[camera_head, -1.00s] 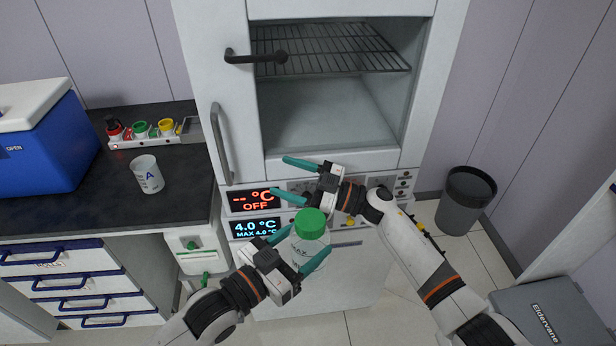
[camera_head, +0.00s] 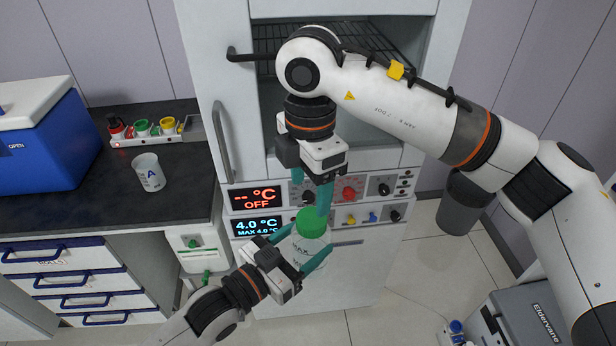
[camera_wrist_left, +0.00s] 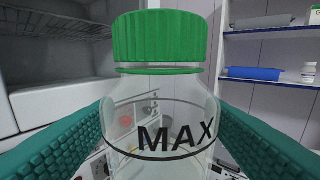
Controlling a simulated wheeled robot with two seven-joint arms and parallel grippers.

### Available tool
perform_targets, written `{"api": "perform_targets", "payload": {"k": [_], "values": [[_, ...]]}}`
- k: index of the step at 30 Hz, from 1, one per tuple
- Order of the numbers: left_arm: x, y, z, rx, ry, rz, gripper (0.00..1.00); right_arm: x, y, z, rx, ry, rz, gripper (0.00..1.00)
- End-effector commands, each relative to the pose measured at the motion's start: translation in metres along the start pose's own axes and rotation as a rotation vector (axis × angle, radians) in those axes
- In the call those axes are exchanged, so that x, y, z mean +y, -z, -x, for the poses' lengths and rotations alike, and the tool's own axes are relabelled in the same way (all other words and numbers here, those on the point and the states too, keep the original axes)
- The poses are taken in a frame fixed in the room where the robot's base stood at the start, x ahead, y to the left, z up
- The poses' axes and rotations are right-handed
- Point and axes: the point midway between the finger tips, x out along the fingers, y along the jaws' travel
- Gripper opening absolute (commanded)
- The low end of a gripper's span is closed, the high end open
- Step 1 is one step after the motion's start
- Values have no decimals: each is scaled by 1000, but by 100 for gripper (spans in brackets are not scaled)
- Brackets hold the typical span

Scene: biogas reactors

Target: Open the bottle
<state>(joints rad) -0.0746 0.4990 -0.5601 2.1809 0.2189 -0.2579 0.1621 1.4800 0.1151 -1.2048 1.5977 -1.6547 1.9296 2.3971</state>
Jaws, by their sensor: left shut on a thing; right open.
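The clear bottle (camera_head: 302,248) has a green ribbed cap (camera_head: 311,223) and stands upright in my left gripper (camera_head: 298,248). The left gripper is shut on its body, one teal finger on each side. In the left wrist view the bottle (camera_wrist_left: 165,115) shows a "MAX" mark, and its green cap (camera_wrist_left: 160,37) sits on the neck. My right gripper (camera_head: 311,190) is open and points down just above the cap. One of its teal fingers overlaps the cap's edge in the head view; I cannot tell whether it touches.
Behind is a white oven cabinet with an open chamber, a wire rack (camera_head: 370,45) and a control panel (camera_head: 345,190). On the dark counter at left stand a white cup (camera_head: 149,173), a blue cooler (camera_head: 40,150) and a rack of coloured caps (camera_head: 145,132). A bin (camera_head: 455,212) stands at right.

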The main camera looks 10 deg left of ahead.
Motion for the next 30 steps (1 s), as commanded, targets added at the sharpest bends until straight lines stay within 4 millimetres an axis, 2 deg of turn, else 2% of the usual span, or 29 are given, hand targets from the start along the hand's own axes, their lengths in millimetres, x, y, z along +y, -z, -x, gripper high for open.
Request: {"api": "perform_targets", "payload": {"k": [6,12,24,30], "values": [[0,-2,0,-4,0,-1,1,1,0,-36,-5,-4,1,64],[0,-2,0,-4,0,0,1,0,-1,-60,-7,-2,2,64],[0,-2,0,-4,0,0,1,0,-1,-68,-7,-1,2,64],[0,-2,0,-4,1,0,1,0,-1,-68,-7,0,2,32]]}}
